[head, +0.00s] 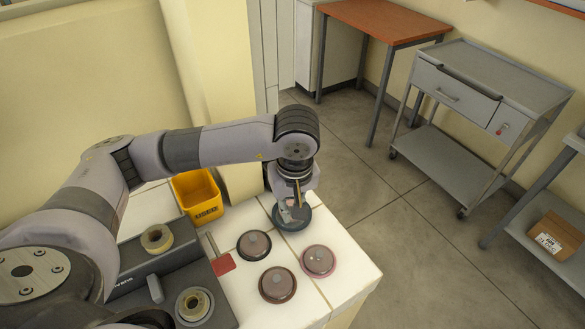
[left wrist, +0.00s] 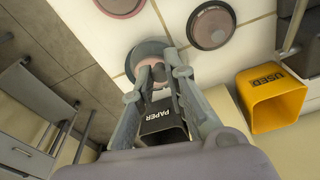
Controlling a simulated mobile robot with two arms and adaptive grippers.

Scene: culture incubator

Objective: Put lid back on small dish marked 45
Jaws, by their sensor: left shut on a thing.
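My left gripper (head: 297,203) reaches down over a blue-grey rimmed round dish (head: 290,221) at the back right of the white counter. In the left wrist view its fingers (left wrist: 154,82) are shut on a small pinkish part, perhaps the lid's knob, above the blue-grey dish (left wrist: 141,51). I cannot tell whether the held part is seated on the dish or just above it. Three more round dishes stand nearby: a black-rimmed one (head: 254,244), a brown one (head: 277,285) and a pink-rimmed one (head: 318,261). No number 45 is legible. My right gripper is not in view.
A yellow bin marked USED (head: 197,196) stands at the back left of the counter (head: 344,282). A red paddle-like thing (head: 222,265) lies beside the grey equipment with tape-like rolls (head: 157,238). A black PAPER bin (left wrist: 163,124) shows behind the fingers.

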